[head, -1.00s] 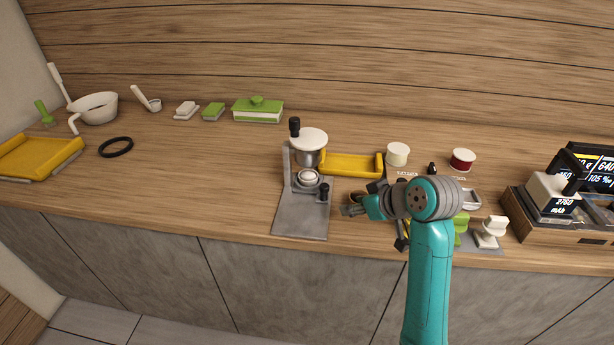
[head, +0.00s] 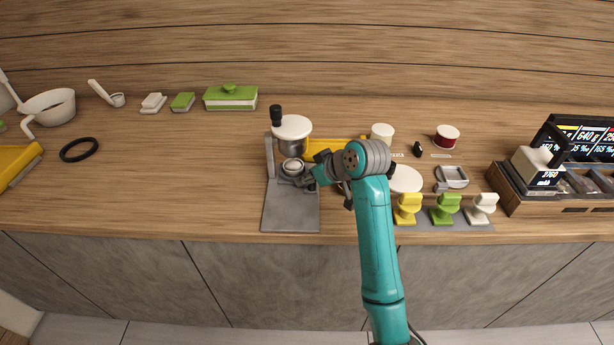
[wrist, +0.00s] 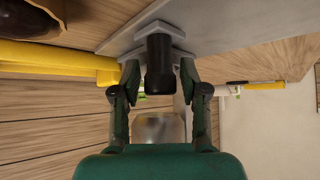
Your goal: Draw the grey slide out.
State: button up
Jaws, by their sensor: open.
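The grey dispenser stand (head: 290,215) is on the counter, with a white-topped hopper (head: 291,128) and a small white-rimmed cup (head: 292,167) below it. My gripper (head: 306,180) is at the right side of the stand, low by the cup. In the wrist view my gripper (wrist: 159,78) is open, with one finger on each side of a black knob (wrist: 158,60) on a grey block. The knob appears to belong to the grey slide. A gap between fingers and knob is hard to judge. In the head view my gripper hides the knob and most of the slide.
A yellow tray (head: 335,147) lies behind my wrist. A white tub (head: 382,132) and a red-and-white tub (head: 446,136) stand at the back right. Yellow, green and white stamps (head: 445,208) stand at the front right.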

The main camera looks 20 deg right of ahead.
jog(key=shift+w+a+f, duration=0.2)
jog(key=shift+w+f, duration=0.15)
grip_shut()
